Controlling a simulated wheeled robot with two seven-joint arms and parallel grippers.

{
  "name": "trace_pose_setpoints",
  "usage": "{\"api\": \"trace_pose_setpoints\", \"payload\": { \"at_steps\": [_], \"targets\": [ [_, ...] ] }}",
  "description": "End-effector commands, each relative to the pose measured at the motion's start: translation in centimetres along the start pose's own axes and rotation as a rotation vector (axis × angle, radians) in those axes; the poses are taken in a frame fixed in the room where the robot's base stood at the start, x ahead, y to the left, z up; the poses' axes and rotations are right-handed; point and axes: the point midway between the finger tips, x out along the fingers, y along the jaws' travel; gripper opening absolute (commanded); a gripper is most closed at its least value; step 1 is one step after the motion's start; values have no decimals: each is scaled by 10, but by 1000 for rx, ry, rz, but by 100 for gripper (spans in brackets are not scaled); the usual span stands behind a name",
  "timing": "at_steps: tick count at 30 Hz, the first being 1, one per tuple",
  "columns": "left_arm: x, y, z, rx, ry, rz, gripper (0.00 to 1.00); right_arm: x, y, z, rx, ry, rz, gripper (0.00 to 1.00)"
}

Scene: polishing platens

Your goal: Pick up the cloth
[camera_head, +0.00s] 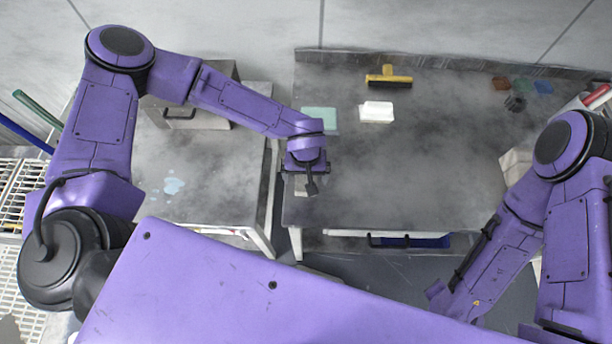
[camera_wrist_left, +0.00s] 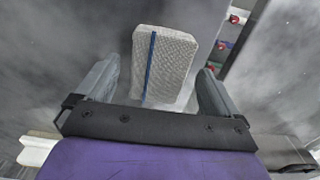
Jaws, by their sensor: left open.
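The cloth (camera_wrist_left: 170,65) is a pale, woven folded piece with a blue stripe. In the left wrist view it lies on the dark tabletop between and beyond the fingers of my left gripper (camera_wrist_left: 158,72). The fingers are apart, one on each side of it, and I see no clear contact. In the head view my left gripper (camera_head: 308,185) points down over the left front part of the table, and only a pale bit beside it shows of the cloth. My right arm hangs at the right; its fingers are hidden.
On the grey table (camera_head: 430,150) are a green pad (camera_head: 319,119), a white block (camera_head: 377,112) and a yellow-handled squeegee (camera_head: 388,77). Small coloured items (camera_head: 520,90) sit at the back right. A lower bench (camera_head: 210,190) stands left across a gap. The table's middle is clear.

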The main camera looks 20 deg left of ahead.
Motion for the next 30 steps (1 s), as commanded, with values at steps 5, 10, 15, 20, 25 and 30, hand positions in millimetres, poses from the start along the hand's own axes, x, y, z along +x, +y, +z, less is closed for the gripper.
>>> {"api": "trace_pose_setpoints", "payload": {
  "at_steps": [5,10,15,20,25,30],
  "targets": [
    [13,1,0,3,1,0,96,-2,0,-1,0,0,0,43],
    [13,1,0,4,1,0,89,-2,0,0,0,0,0,43],
    [13,1,0,4,1,0,40,-2,0,0,0,0,0,43],
    [12,2,0,4,1,0,35,-2,0,0,0,0,0,43],
    [10,2,0,4,1,1,35,-1,0,0,0,0,0,43],
    [-11,2,-1,4,4,2,35,1,0,1,0,0,0,43]
  ]
}}
